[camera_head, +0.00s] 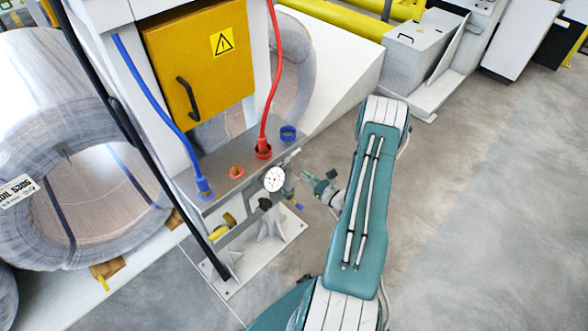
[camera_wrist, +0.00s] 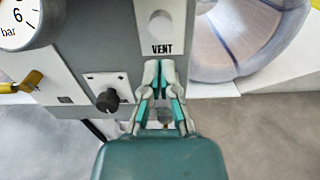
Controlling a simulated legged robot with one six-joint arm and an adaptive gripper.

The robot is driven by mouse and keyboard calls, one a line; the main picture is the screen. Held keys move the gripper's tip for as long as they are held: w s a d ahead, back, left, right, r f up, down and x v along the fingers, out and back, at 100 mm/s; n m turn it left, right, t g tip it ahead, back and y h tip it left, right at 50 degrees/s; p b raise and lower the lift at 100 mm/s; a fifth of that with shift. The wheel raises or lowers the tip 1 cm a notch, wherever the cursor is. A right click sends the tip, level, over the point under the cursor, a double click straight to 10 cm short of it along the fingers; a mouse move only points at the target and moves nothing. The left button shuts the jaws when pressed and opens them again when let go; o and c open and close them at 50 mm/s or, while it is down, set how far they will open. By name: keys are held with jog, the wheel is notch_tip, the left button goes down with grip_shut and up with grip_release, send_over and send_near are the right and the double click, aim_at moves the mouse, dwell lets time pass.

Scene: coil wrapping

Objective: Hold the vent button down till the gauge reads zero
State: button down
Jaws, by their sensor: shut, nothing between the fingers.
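The vent button (camera_wrist: 161,24) is a pale round disc above the word VENT on a light plate, at the top of the wrist view. My gripper (camera_wrist: 159,68) is shut and empty, its fingertips just below the VENT label in the picture. I cannot tell the gap to the panel, but the button's face is uncovered. In the head view my gripper (camera_head: 309,177) is to the right of the white dial gauge (camera_head: 274,179). The gauge is cut off in the wrist view (camera_wrist: 22,20), with a 6 and "bar" showing. Its reading is too small to tell.
A black knob (camera_wrist: 107,100) sits on a white plate left of my gripper, with a yellow handle (camera_wrist: 22,84) farther left. Red (camera_head: 276,85) and blue (camera_head: 152,110) hoses run to the grey panel top. A large wrapped coil (camera_head: 70,160) stands at left. Floor at right is clear.

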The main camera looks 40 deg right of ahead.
jog(key=s, duration=0.5)
jog(key=shift+d, duration=0.15)
jog(key=shift+d, duration=0.15)
jog(key=shift+s+d+f, duration=0.1)
jog(key=shift+d, duration=0.15)
